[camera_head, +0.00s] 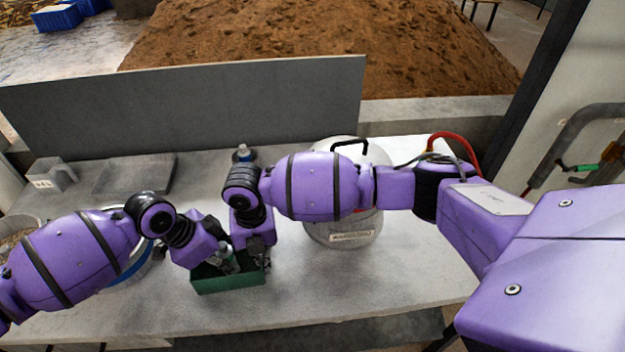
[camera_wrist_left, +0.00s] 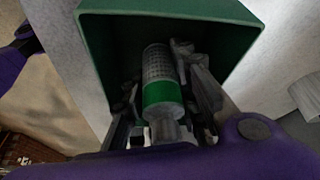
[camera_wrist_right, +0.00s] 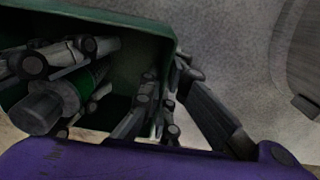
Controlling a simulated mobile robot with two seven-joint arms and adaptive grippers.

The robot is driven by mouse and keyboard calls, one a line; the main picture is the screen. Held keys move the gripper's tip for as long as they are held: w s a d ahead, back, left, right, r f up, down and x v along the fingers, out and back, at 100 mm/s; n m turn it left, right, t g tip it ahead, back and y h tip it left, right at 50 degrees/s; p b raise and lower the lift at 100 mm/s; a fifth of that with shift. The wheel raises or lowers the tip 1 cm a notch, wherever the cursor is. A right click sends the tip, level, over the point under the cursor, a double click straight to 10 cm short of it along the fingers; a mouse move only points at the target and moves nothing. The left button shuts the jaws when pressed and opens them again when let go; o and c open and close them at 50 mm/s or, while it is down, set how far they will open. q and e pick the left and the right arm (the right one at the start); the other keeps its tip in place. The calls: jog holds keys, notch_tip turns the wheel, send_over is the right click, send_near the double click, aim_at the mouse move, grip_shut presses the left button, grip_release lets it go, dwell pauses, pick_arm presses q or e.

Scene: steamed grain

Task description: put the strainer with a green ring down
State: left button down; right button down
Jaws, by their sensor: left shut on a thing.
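The strainer, a grey perforated cylinder with a green ring (camera_wrist_left: 162,95), lies inside a dark green open box (camera_wrist_left: 180,8) in the left wrist view. My left gripper (camera_wrist_left: 168,85) is shut on it, with fingers along both sides. The strainer also shows at the left of the right wrist view (camera_wrist_right: 50,100). In the head view my left gripper (camera_head: 226,258) reaches into the green box (camera_head: 230,283); the strainer is mostly hidden there. My right gripper (camera_wrist_right: 168,85) is at the box's right wall, one finger inside and one outside. Whether it pinches the wall is unclear.
A large pale container (camera_head: 345,232) with a label and dark handle stands just right of the box, partly behind my right arm. A blue-rimmed round vessel (camera_head: 150,262) is partly hidden by my left arm. The grey table (camera_head: 400,270) is clear at the front right.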

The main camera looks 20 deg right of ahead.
jog(key=shift+w+r, duration=0.1)
jog(key=shift+r, duration=0.05)
pick_arm(q)
jog(key=c, duration=1.7)
grip_release()
jog(key=shift+o, duration=0.2)
jog(key=v, duration=1.2)
jog(key=shift+r, duration=0.1)
pick_arm(e)
jog(key=c, duration=1.9)
grip_release()
jog(key=shift+o, duration=0.2)
